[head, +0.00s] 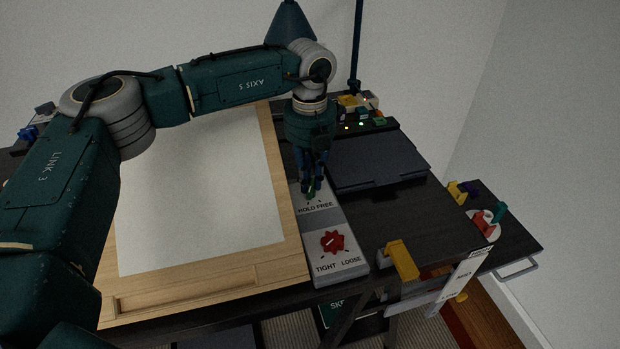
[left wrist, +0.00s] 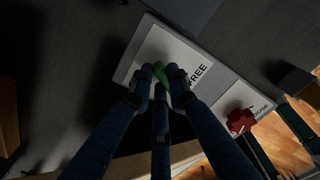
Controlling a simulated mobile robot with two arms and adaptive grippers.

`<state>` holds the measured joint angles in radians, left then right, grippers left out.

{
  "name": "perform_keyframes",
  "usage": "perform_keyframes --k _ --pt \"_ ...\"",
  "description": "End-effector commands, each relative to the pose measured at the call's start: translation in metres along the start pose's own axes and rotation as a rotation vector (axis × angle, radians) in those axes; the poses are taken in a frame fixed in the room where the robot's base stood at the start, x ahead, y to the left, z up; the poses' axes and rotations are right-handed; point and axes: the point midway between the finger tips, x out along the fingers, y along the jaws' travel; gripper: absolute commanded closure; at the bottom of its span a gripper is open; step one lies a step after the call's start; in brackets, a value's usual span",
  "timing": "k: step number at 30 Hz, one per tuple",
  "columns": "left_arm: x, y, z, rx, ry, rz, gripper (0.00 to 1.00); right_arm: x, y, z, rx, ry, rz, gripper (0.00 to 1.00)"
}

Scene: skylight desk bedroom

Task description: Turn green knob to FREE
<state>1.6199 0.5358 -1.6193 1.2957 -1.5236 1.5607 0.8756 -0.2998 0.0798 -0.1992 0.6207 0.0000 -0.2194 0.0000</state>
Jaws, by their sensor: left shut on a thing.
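The green knob (head: 311,190) sits on the upper part of a grey panel beside the drawing board. The labels HOLD and FREE (head: 316,206) are printed just below it. My left gripper (head: 313,178) points down over the knob and is shut on it, hiding most of it. In the left wrist view the green knob (left wrist: 160,73) shows between the fingertips (left wrist: 160,85), with FREE to its right. The knob's pointer direction is hard to tell. My right gripper is not in view.
A red knob (head: 333,241) marked TIGHT and LOOSE sits nearer on the panel. The wooden drawing board (head: 285,200) lies to the left, a dark flat case (head: 375,160) to the right. A yellow bracket (head: 402,260) is at the front edge.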

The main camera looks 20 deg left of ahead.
Motion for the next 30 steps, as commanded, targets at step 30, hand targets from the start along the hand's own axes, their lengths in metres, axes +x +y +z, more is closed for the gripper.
perform_keyframes --k 30 --pt "0.000 0.005 -0.005 -0.833 -0.004 -0.004 1.00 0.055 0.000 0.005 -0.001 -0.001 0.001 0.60"
